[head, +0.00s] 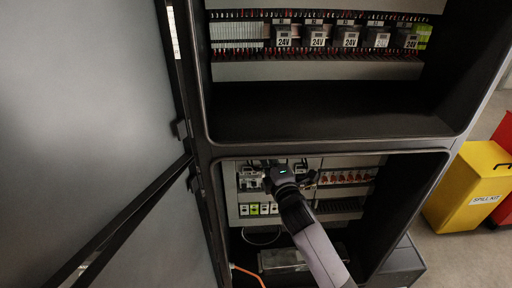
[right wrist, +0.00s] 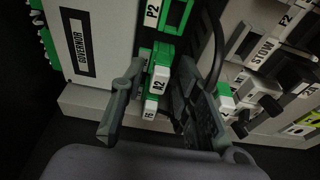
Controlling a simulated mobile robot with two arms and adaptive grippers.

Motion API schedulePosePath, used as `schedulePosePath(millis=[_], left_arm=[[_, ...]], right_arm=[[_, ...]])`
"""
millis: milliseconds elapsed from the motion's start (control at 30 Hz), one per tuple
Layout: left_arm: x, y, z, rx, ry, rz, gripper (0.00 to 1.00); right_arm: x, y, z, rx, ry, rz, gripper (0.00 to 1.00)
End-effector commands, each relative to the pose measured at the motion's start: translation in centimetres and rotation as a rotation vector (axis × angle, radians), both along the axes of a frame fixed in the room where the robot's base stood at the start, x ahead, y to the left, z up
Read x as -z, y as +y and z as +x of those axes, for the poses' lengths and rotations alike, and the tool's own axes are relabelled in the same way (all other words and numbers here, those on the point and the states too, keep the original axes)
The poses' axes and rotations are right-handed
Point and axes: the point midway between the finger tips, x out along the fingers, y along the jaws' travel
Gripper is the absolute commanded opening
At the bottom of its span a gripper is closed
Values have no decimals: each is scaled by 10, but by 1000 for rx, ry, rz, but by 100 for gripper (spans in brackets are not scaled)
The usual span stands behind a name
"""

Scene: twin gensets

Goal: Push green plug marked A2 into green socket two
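The green plug marked A2 (right wrist: 157,84) shows its white label face in the right wrist view, between the fingers of my right gripper (right wrist: 162,75). Just above is a green-framed socket (right wrist: 173,15) beside the label P2. The plug looks apart from that opening, though its far end is partly hidden. In the head view my right gripper (head: 270,172) is at the lower cabinet bay, and its arm hides the plug. My left gripper is not in view.
A grey GOVERNOR module (right wrist: 92,45) stands left of the plug. A STOW-labelled panel (right wrist: 264,48) and another green-and-white plug (right wrist: 226,96) are close on the right. In the head view the open cabinet door (head: 85,130) fills the left, and a yellow spill kit (head: 465,187) stands right.

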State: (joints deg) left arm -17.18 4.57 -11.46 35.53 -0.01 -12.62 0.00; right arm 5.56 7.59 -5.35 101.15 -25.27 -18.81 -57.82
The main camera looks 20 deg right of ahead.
Motion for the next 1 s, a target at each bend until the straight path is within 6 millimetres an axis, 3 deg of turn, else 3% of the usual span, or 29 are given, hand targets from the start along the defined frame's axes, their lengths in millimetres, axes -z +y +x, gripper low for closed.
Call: schedulePosePath(millis=[333,467,800,1000], left_arm=[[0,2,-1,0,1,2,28],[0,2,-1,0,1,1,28],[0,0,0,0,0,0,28],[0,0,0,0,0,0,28]], right_arm=[[1,0,-1,0,2,0,36],[2,1,-12,0,3,0,36],[2,5,-82,0,3,1,36],[1,7,-111,0,1,1,36]])
